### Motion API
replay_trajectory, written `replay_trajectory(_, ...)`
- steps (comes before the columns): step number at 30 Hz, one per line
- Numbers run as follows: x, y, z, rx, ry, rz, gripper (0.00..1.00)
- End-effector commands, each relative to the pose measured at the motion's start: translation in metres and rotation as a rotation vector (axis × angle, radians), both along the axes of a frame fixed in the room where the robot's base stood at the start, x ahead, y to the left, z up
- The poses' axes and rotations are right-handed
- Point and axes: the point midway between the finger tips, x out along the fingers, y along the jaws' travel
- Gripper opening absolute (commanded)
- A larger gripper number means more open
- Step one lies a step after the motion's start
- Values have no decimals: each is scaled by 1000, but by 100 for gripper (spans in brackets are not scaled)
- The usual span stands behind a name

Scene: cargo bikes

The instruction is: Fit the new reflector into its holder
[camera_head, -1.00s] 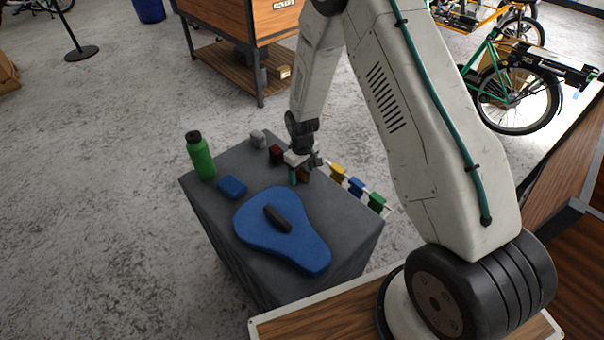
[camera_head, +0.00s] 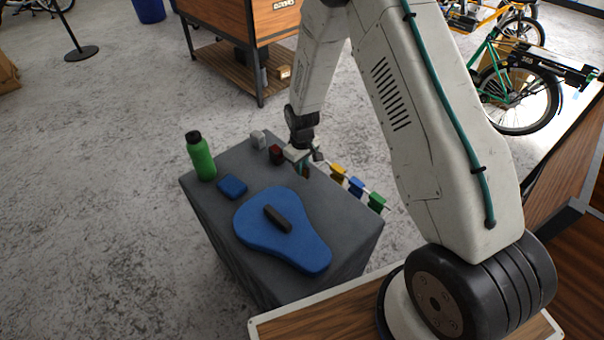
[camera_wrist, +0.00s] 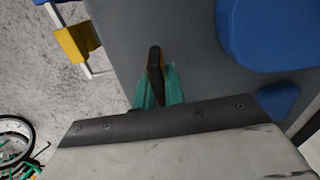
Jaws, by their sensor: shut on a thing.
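My gripper (camera_head: 303,167) is over the back right edge of the grey-covered table (camera_head: 215,207). In the wrist view its teal fingers (camera_wrist: 156,92) are shut on a narrow dark and orange-brown piece (camera_wrist: 155,66), which may be the reflector. The piece stands out beyond the fingertips, and much of it is hidden between them. A dark red block (camera_head: 276,154) and a pale grey-white block (camera_head: 258,139) stand on the table left of the gripper. I cannot tell which thing is the holder.
A blue saddle (camera_head: 262,222) with a black piece on it, a small blue block (camera_head: 232,187) and a green bottle (camera_head: 201,158) are on the table. Yellow (camera_head: 338,173), blue (camera_head: 356,187) and green (camera_head: 377,201) pieces sit on a white rail along the right edge.

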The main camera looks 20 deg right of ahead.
Motion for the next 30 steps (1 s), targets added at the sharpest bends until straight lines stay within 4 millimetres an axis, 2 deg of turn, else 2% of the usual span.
replay_trajectory(18, -1, 0, 36, 0, 1, 0, 0)
replay_trajectory(30, -1, -1, 40, 0, 0, -6, 0)
